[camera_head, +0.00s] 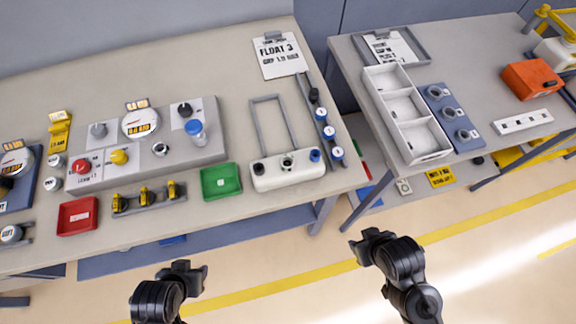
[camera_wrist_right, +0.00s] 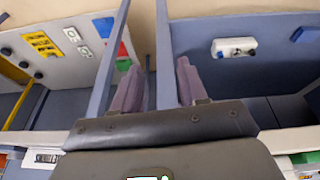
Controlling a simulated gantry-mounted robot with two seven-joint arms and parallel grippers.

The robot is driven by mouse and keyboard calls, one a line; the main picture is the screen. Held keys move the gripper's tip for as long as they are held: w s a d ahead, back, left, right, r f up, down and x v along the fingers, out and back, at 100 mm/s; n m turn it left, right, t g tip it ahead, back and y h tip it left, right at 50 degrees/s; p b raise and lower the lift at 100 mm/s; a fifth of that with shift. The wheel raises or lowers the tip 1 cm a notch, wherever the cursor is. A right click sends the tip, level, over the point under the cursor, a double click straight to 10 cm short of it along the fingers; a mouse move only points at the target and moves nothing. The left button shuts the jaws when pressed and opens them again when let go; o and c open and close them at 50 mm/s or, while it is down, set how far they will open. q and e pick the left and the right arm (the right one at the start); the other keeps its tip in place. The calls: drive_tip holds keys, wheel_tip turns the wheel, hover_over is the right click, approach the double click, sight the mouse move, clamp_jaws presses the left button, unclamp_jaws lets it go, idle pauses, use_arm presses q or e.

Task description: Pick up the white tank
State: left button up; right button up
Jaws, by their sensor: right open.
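The white tank (camera_head: 288,173) stands on the left table near its front right corner. It is a low white body with a dark cap, a middle port and a blue cap on top, and a tall grey frame handle (camera_head: 272,98) behind it. My right gripper (camera_head: 364,246) is open and empty, in front of the tables and to the right of the tank, well apart from it. Its two fingers also show in the right wrist view (camera_wrist_right: 158,90) with nothing between them. My left gripper (camera_head: 202,278) is low in front of the left table; its jaw opening is unclear.
A green tray (camera_head: 221,181) sits just left of the tank, and a grey rack with blue-capped bottles (camera_head: 322,120) just right. A gap separates the two tables. The right table holds a white divided bin (camera_head: 407,115). The floor before the tables is clear.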

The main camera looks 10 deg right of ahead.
drive_tip(key=o, duration=1.1)
